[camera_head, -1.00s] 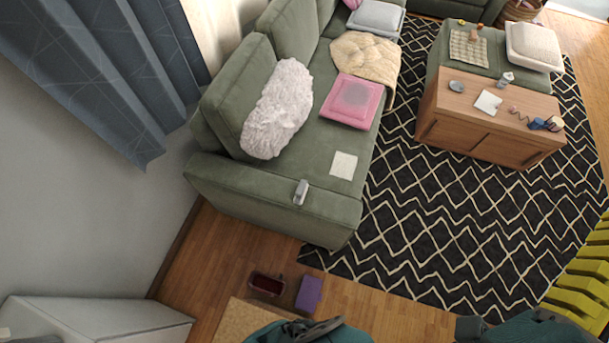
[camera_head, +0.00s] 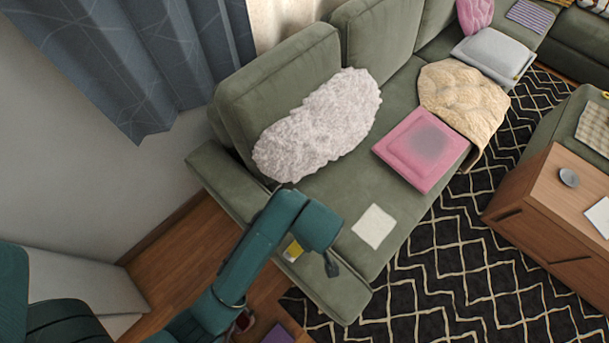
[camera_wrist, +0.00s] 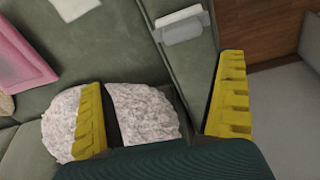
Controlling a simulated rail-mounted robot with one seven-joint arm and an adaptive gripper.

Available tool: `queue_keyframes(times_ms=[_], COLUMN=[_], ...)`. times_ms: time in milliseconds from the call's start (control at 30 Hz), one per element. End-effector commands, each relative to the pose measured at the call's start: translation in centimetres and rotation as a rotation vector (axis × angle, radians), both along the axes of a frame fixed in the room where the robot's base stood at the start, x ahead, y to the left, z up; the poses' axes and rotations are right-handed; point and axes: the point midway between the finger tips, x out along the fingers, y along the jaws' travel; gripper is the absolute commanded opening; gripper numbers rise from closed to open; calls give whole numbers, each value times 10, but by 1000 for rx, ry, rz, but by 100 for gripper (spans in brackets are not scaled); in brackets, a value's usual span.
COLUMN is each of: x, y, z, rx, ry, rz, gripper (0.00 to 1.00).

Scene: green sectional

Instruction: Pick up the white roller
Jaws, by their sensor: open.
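The white roller (camera_wrist: 182,26) lies on the sofa's green armrest in the wrist view, near the top edge. It has a white upper part and a greyer lower part. In the head view my arm hides it. My gripper (camera_wrist: 165,73) is open, with its yellow fingers spread wide and nothing between them. The roller is ahead of the fingertips and apart from them. In the head view a yellow part of my gripper (camera_head: 293,250) shows over the armrest beneath my arm.
A fluffy white pillow (camera_head: 320,125) rests on the green sofa (camera_head: 290,65), and shows behind my left finger in the wrist view. A pink cushion (camera_head: 422,150) and a pale square sheet (camera_head: 373,226) lie on the seat. A wooden table (camera_head: 545,215) stands right.

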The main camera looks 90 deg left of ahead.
Motion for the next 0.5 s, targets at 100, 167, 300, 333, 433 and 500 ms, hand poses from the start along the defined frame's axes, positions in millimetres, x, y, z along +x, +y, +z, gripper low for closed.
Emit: queue_keyframes(times_ms=[100, 167, 300, 333, 433, 500], x=[-25, -28, -31, -31, -33, -34], y=[-7, -7, -5, -4, -1, 0], z=[-27, -35, -67, -74, -98, -113], rx=[-63, -71, -71, -70, -70, -69], ry=[56, 63, 63, 62, 62, 60], rz=[123, 137, 135, 134, 132, 131], gripper=[100, 100, 100, 100, 100, 100])
